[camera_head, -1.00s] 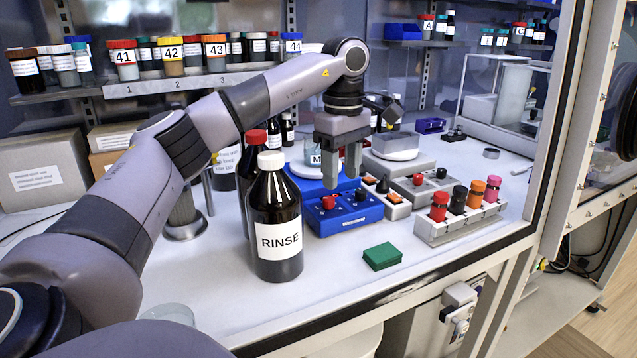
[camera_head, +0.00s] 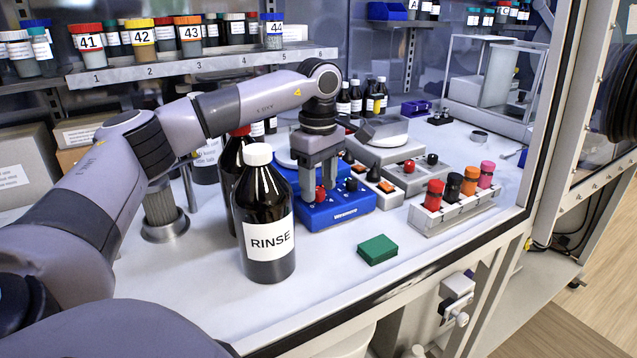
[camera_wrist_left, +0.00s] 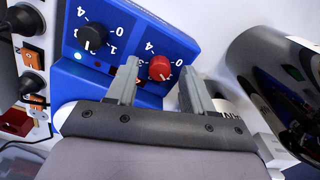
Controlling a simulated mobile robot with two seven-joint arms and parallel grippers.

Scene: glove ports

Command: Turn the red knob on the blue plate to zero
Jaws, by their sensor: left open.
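The red knob (camera_head: 320,194) sits on the sloped front of the blue plate (camera_head: 345,211), left of a black knob (camera_head: 351,185). My left gripper (camera_head: 319,188) is open and points down, its fingers on either side of the red knob. In the left wrist view the red knob (camera_wrist_left: 160,67) lies between the two fingertips (camera_wrist_left: 159,70), with a gap visible on each side. White scale numbers ring it, partly hidden by the fingers; I cannot tell its exact setting. The black knob (camera_wrist_left: 93,36) also shows there. My right gripper is not in view.
A dark RINSE bottle (camera_head: 265,215) stands close left of the blue plate. A green block (camera_head: 377,249) lies in front. A grey unit (camera_head: 408,178) and a rack of colored-cap vials (camera_head: 455,211) stand right. The bench front is mostly clear.

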